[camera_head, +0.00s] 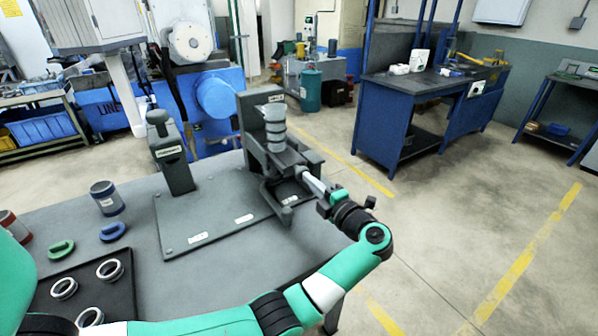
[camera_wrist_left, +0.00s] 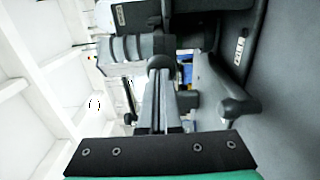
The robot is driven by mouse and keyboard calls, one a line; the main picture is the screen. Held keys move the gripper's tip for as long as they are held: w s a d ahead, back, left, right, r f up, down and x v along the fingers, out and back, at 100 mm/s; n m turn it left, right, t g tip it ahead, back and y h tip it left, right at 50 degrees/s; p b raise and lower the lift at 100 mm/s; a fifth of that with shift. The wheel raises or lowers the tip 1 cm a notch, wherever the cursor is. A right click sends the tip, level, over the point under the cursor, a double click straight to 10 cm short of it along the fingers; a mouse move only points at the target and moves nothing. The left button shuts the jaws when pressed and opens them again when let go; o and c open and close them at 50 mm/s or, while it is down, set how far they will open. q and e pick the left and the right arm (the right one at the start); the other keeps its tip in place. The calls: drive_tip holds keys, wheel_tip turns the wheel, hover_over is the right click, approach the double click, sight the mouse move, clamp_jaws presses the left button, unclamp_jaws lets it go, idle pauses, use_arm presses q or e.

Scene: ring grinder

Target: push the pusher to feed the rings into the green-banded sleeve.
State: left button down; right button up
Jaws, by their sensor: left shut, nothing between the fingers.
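The grey fixture (camera_head: 252,150) stands at the back of the plate on the table. A grey cylindrical stack with dark bands (camera_head: 274,120) stands upright in it; it lies sideways in the left wrist view (camera_wrist_left: 132,48). I cannot make out a green band on it. My left gripper (camera_head: 303,174) is shut and empty, reaching into the front of the fixture below the stack. In the left wrist view its fingertips (camera_wrist_left: 160,76) are at a dark rounded knob (camera_wrist_left: 160,62), which looks like the pusher's end. I cannot tell whether they touch. My right gripper is out of view.
A dark post (camera_head: 172,155) stands left of the fixture. A blue-banded sleeve (camera_head: 107,198), a red-banded one (camera_head: 14,228), a green ring piece (camera_head: 61,250), a blue one (camera_head: 113,232) and a black tray (camera_head: 120,290) with several metal rings are at left. The plate's front (camera_head: 195,225) is clear.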

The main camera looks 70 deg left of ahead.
use_arm(q)
drive_tip(key=shift+d, duration=0.1)
drive_tip(key=shift+v, duration=2.45)
